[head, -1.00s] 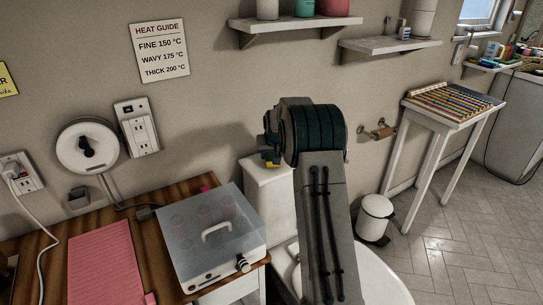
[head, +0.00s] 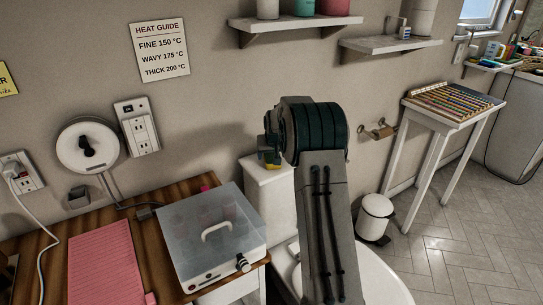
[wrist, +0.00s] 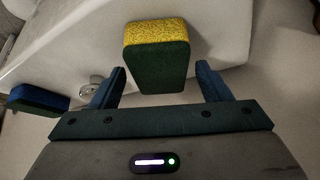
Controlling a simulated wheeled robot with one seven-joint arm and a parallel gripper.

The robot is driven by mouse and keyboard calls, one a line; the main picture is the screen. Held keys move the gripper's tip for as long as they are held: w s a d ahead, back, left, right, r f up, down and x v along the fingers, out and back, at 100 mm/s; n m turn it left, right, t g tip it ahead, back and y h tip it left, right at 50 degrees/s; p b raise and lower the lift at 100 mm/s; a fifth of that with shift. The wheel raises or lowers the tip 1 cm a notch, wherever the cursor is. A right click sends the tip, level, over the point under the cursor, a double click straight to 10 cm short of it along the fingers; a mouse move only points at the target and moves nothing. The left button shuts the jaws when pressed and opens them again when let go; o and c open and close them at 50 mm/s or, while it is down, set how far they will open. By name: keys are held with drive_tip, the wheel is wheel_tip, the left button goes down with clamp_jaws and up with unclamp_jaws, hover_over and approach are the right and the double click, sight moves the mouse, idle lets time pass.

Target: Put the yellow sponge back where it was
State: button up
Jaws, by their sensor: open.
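The yellow sponge (wrist: 155,50) has a yellow face and a dark green face. In the wrist view it lies between my open fingers, with a small gap to the left finger and a wider one to the right. My gripper (wrist: 161,86) is open and does not grip it. In the head view a small yellow part of the sponge (head: 272,167) shows just below my gripper (head: 268,154), at the top of the white toilet cistern (head: 268,205). Most of the gripper is hidden there by my arm. Whether the sponge rests fully on the cistern is hard to tell.
A blue and dark green block, like a second sponge (wrist: 40,98), is at the left of the wrist view. A clear-lidded box (head: 210,245) and pink mat (head: 105,265) sit on the wooden counter. A white bin (head: 375,218) stands right of the toilet.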

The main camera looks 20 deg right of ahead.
drive_tip(key=v, duration=1)
drive_tip(key=s+a+r, duration=0.4)
drive_tip(key=s+a, duration=0.1)
drive_tip(key=s, duration=0.4)
drive_tip(key=s+a+f+g, duration=0.1)
drive_tip(key=s+a, duration=0.2)
drive_tip(key=s, duration=0.7)
drive_tip(key=s+a+f+n+g+y, duration=0.1)
drive_tip(key=s+a, duration=0.2)
drive_tip(key=s, duration=0.7)
drive_tip(key=s+a+f+n+g, duration=0.1)
drive_tip(key=s+a, duration=0.2)
drive_tip(key=s, duration=0.7)
drive_tip(key=shift+s+a+f+g, duration=0.3)
drive_tip(key=shift+s+f, duration=0.05)
drive_tip(key=shift+s, duration=0.05)
